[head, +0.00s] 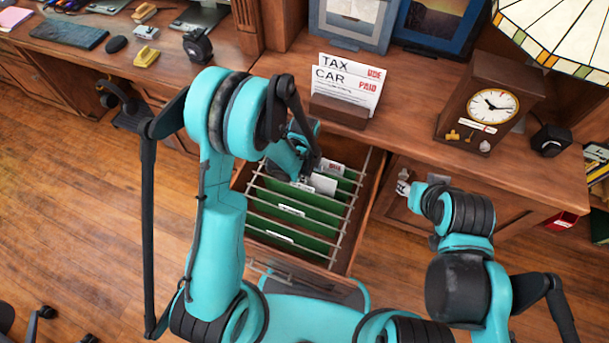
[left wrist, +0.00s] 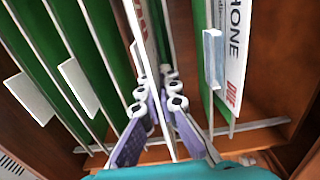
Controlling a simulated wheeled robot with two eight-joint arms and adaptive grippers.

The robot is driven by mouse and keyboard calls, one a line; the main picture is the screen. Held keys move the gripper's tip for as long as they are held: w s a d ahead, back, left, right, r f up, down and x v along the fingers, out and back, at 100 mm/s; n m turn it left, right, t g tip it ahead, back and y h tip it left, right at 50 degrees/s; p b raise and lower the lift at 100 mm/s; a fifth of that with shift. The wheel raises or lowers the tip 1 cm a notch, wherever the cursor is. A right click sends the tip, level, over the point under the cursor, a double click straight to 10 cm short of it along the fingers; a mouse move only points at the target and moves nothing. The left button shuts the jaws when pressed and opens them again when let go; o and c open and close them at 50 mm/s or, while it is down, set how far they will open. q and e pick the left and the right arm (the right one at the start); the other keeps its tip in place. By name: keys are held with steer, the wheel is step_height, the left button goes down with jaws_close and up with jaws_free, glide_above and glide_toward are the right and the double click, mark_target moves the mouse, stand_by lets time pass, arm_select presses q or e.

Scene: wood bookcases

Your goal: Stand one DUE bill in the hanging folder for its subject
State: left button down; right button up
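A wood holder (head: 338,112) on the desk carries a TAX bill (head: 350,66) stamped DUE and, in front of it, a CAR bill (head: 345,90) stamped PAID. Below, an open drawer (head: 368,190) has several green hanging folders (head: 290,212) with white tabs. My left gripper (head: 305,178) is down in the drawer's back half. In the left wrist view its fingers (left wrist: 157,78) are closed about a white bill (left wrist: 163,100), seen nearly edge-on with red print; its subject is unreadable. A PHONE bill (left wrist: 236,55) stamped DUE stands in a folder to the right. My right gripper (head: 404,184) is small beside the drawer.
Metal rods (left wrist: 170,30) run along and across the drawer near my left fingers. A wooden clock (head: 490,103), picture frames (head: 352,20) and a stained-glass lamp (head: 560,35) stand on the desk. A keyboard (head: 68,33) and mouse (head: 116,44) are at the left.

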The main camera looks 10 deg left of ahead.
arm_select(q)
steer(key=c, duration=1.6)
jaws_free()
steer(key=shift+c, duration=0.2)
step_height(320, 180, up, 12)
steer(key=s+a+r+n+t, duration=0.7)
steer(key=s+r+n, duration=0.4)
steer(key=n, duration=0.9)
steer(key=shift+s+a+r, duration=0.4)
steer(key=shift+a+r, duration=0.2)
steer(key=shift+r, duration=0.3)
